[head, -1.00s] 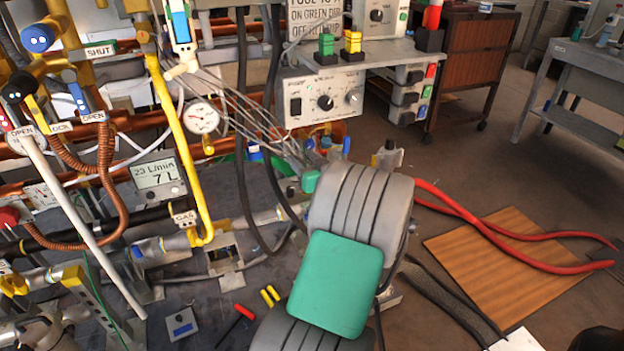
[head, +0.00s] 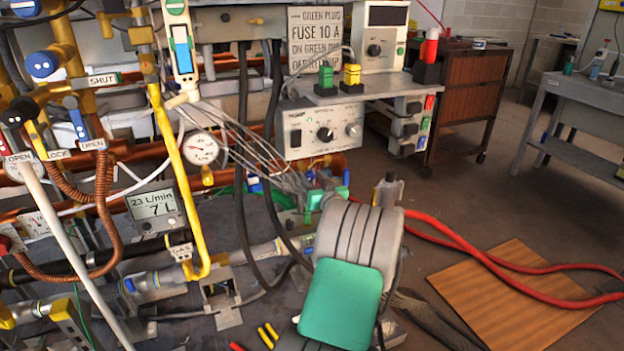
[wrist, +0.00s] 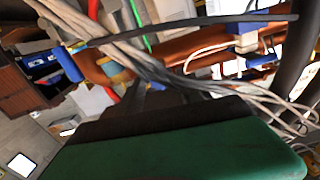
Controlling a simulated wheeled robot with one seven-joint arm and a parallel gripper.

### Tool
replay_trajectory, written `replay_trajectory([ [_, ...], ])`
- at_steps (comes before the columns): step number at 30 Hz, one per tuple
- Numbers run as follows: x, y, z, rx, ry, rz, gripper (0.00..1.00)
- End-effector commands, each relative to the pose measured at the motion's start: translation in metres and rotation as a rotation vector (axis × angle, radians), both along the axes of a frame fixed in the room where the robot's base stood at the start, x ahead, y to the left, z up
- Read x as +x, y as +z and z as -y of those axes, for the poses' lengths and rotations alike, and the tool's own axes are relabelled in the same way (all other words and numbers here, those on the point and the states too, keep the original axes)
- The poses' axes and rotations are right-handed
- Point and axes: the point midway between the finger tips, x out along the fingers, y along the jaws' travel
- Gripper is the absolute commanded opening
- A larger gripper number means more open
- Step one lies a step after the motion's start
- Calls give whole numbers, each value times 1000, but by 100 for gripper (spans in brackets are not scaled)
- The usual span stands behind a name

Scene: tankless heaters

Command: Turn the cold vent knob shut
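No label reading cold vent can be made out, so I cannot tell which knob it is. A round blue knob (head: 42,65) sits on yellow pipework at the upper left in the head view, left of a SHUT tag (head: 103,80). A black knob (head: 20,112) is below it, near an OPEN tag (head: 93,145). My arm, with its green cover, rises from the bottom centre of the head view, well right of these knobs. My gripper (wrist: 165,97) shows in the wrist view as dark parts beyond a green cover, among cables. Its finger gap is unclear.
A yellow pipe (head: 175,160), a dial gauge (head: 201,149) and a flow display (head: 154,207) stand between my arm and the knobs. Grey cables and black hoses hang near my gripper. A pump box (head: 322,130) is behind. Red hoses (head: 480,255) cross the floor at right.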

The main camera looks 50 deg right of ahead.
Motion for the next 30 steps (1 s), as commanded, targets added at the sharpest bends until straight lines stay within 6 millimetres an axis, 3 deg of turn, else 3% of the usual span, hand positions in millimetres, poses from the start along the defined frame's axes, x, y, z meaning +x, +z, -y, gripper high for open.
replay_trajectory([
  [15, 0, 0, 0, 0, 0, 0, 0],
  [30, -1, 0, 0, 40, -1, 23, 0],
])
